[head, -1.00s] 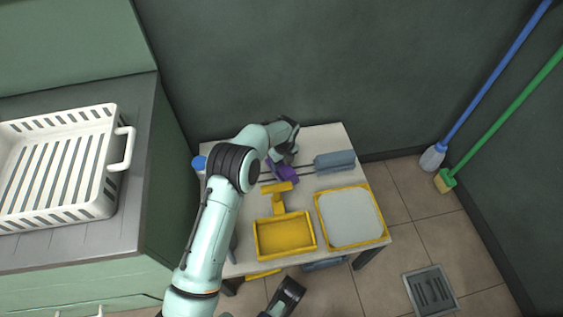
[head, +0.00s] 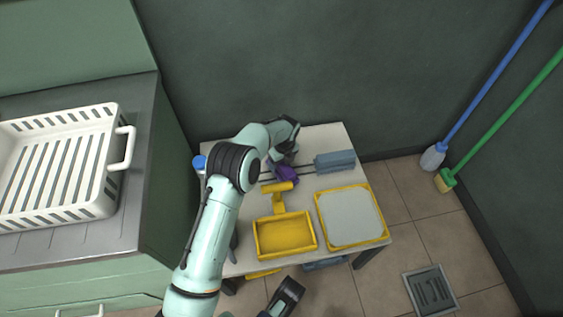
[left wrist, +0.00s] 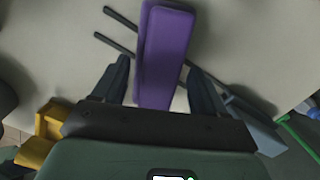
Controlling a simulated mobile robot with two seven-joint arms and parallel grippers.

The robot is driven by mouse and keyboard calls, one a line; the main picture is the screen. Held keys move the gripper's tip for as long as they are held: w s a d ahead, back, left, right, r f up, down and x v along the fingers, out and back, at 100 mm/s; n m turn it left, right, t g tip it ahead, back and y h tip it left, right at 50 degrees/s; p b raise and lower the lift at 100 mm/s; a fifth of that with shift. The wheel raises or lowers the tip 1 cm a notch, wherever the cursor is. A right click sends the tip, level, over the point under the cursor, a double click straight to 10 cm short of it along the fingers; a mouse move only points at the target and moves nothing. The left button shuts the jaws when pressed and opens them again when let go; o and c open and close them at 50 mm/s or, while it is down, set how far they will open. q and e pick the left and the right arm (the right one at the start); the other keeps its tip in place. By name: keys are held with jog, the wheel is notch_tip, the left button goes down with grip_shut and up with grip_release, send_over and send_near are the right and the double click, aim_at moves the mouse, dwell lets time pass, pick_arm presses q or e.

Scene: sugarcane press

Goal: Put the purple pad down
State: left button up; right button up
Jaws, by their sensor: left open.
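The purple pad (head: 287,174) is on the small white table (head: 325,136), beside two thin dark rods. In the left wrist view the pad (left wrist: 166,52) lies between the two fingers of my left gripper (left wrist: 158,68), with gaps on both sides. My left gripper is open and apart from the pad. In the head view my left forearm and wrist hide part of the pad and the fingers. A dark end part of what looks like my right arm shows at the bottom edge; its fingers cannot be made out.
A yellow tray (head: 285,237) and a yellow-rimmed grey board (head: 350,217) lie toward the table's front. A blue-grey block (head: 335,161) is to the right of the pad. A white basket (head: 62,168) stands on the counter at left. Blue and green long-handled tools lean at right.

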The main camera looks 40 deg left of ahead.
aim_at(284, 165)
pick_arm(q)
notch_tip(284, 165, up, 12)
jog(key=d+p, duration=0.1)
jog(key=p, duration=0.1)
jog(key=shift+s+d+f+p, duration=0.15)
jog(key=shift+s+d+p, duration=0.05)
jog(key=shift+p, duration=0.1)
pick_arm(e)
jog(key=w+r+t, duration=0.2)
jog(key=w+r, duration=0.2)
jog(key=w, duration=0.1)
jog(key=shift+w+a+r, duration=0.3)
jog(key=shift+a+r, duration=0.05)
jog(key=shift+a, duration=0.05)
jog(key=shift+s+d, duration=0.1)
